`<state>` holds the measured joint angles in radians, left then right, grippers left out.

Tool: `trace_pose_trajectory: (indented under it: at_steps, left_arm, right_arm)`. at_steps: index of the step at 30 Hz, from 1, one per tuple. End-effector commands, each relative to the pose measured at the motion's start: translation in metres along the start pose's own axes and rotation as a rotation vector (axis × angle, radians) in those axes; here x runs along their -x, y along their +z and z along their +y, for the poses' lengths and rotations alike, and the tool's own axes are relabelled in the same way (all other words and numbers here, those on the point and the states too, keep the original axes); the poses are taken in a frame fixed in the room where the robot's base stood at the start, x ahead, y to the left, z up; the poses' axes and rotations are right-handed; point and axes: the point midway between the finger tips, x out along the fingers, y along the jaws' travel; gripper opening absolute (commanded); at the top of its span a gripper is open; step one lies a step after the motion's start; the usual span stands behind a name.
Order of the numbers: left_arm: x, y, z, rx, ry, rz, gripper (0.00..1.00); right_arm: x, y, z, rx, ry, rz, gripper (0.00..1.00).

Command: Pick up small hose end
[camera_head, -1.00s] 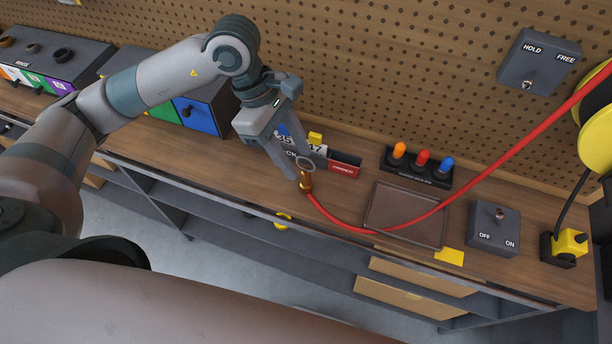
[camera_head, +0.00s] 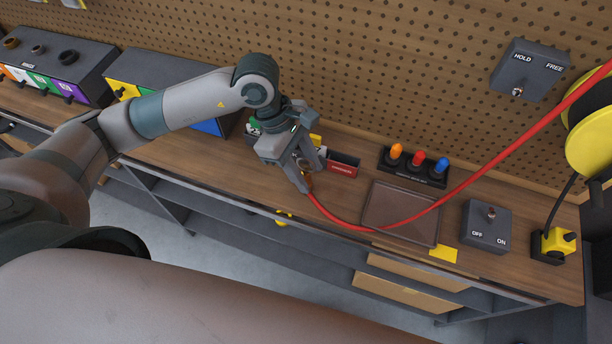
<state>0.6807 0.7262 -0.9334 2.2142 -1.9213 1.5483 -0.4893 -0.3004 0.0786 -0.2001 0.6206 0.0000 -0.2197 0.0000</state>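The red hose (camera_head: 345,223) comes down from the upper right and ends on the wooden bench near its front edge. Its small brass-coloured end (camera_head: 309,182) lies at the fingers of my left gripper (camera_head: 311,178) and is partly hidden by them. The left gripper points down at the bench. Its two fingers stand apart, one on the near left of the hose end and one on the far right. I cannot tell whether either finger touches it. My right gripper is not in view.
A brown tray (camera_head: 400,213) lies under the hose. Behind are a red-fronted box (camera_head: 343,166) and a rack of coloured knobs (camera_head: 417,168). An OFF/ON switch box (camera_head: 487,225) and yellow reel (camera_head: 592,140) stand right. A pegboard (camera_head: 400,70) closes the back.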

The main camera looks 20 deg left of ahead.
Motion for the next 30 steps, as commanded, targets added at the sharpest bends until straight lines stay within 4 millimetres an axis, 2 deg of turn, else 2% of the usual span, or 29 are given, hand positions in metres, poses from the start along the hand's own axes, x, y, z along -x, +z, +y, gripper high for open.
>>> trace_pose_trajectory:
  at_steps: [9, 10, 14, 15, 30]
  left_arm:
    - [0.0003, 0.0001, 0.0001, 0.000, 0.000, 0.000, 0.39]
    - [0.0003, 0.0001, 0.0001, 0.000, 0.000, 0.000, 0.34]
    - [0.0004, 0.0001, 0.0001, 0.000, 0.000, 0.000, 0.03]
    - [0.0004, 0.0001, 0.0001, 0.000, 0.000, 0.000, 0.00]
    - [0.0064, 0.0028, 0.0011, -0.003, 0.003, -0.001, 0.00]
  right_arm:
    - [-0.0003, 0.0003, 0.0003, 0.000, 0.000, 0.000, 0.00]
    - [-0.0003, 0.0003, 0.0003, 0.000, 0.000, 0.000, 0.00]
    - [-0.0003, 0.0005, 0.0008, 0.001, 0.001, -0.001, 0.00]
    - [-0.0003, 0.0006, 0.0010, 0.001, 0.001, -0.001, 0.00]
    - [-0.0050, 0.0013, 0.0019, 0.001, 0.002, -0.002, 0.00]
